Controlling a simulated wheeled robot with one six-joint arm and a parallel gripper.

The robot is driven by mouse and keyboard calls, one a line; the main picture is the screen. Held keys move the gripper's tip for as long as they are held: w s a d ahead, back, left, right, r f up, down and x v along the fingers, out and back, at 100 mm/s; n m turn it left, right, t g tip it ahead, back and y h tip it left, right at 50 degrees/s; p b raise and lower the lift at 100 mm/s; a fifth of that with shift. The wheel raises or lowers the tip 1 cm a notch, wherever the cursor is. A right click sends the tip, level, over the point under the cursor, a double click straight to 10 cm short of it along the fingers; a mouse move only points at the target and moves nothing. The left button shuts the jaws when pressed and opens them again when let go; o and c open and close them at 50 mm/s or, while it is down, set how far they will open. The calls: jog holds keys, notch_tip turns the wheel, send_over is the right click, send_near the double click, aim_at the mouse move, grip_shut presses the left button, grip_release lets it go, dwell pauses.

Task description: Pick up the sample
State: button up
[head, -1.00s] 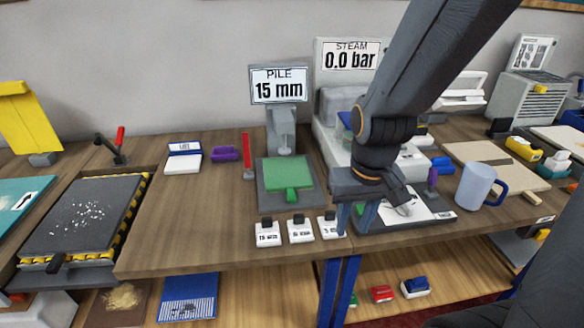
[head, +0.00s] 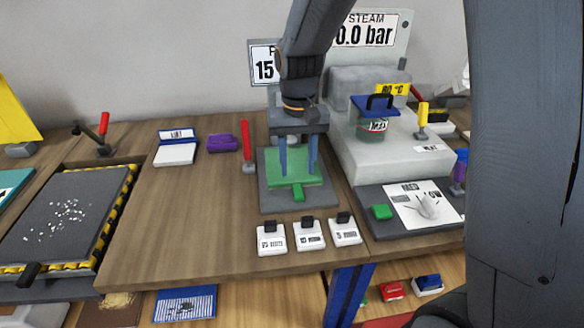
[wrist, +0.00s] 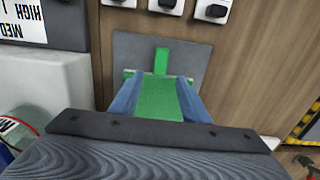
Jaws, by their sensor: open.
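The green sample (head: 297,192) lies flat on the grey plate (head: 266,200) of the pile gauge, with a narrow tab toward the front. My gripper (head: 298,170) points down over it, its two blue fingers apart, one on each side of the green. In the wrist view the sample (wrist: 160,98) shows between the open fingers (wrist: 157,100), with its tab (wrist: 161,60) beyond them. I cannot tell whether the fingertips touch the sample or plate. My wrist hides part of the gauge's upright and its "15 mm" sign (head: 263,66).
Several white labelled blocks (head: 309,235) with black knobs stand in front of the plate. A red upright lever (head: 247,147) is close on its left. The steam unit (head: 400,155) stands close on the right. The bench (head: 190,220) to the left is mostly clear.

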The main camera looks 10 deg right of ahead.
aim_at(297, 189)
jog(key=f, duration=0.1)
jog(key=f+p, duration=0.1)
jog(key=f, duration=0.1)
jog(key=s+f, duration=0.1)
jog(key=f, duration=0.1)
jog(key=shift+p, duration=0.35)
jog(key=shift+w+f, duration=0.1)
jog(key=shift+f, duration=0.4)
grip_shut()
